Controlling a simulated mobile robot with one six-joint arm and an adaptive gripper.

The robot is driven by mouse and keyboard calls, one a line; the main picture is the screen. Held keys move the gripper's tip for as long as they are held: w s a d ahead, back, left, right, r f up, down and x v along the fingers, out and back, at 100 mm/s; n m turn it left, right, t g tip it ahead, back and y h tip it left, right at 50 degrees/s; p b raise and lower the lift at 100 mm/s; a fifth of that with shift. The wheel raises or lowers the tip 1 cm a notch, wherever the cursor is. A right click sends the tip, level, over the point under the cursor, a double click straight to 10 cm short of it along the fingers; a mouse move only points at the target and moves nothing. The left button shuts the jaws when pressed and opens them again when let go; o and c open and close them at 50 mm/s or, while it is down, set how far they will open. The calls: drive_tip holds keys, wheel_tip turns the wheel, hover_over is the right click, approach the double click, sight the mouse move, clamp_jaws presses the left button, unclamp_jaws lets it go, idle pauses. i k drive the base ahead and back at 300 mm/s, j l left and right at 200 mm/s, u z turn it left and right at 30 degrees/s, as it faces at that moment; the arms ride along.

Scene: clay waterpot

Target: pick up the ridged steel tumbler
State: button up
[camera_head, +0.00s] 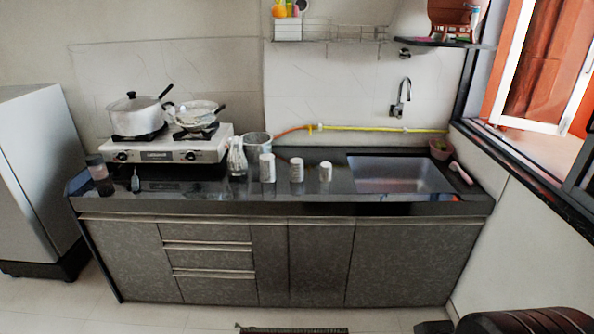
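Three small pale, roughly cylindrical vessels stand upright in a row near the front of the dark counter, between stove and sink: a taller left one (267,168), a middle one (297,169) and a right one (326,171). A wider silvery steel vessel (257,144) stands behind the left one. Ridges are too small to make out, so I cannot tell which of these is the ridged steel tumbler. My gripper is not in view.
A clear glass bottle (237,158) stands left of the row. A white stove (170,149) bears a lidded pot (135,114) and a pan (197,113). A dark-topped jar (97,168) stands at the counter's left end. The sink (400,175) is at right. Floor before the cabinets looks mostly clear.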

sight(296, 173)
drive_tip(key=i+j+z, duration=0.15)
drive_tip(key=z, duration=0.2)
drive_tip(key=i+j+z, duration=0.1)
drive_tip(key=j+z, duration=0.4)
drive_tip(key=z, duration=0.15)
drive_tip(key=i+j+z, duration=0.1)
drive_tip(key=j, duration=0.9)
drive_tip(key=i+j+z, duration=0.15)
drive_tip(key=j, duration=0.9)
drive_tip(key=i+j+z, duration=0.1)
drive_tip(key=i+j, duration=0.15)
drive_tip(key=j, duration=0.8)
drive_tip(key=j+z, duration=0.15)
drive_tip(key=j, duration=0.85)
drive_tip(key=i, duration=0.05)
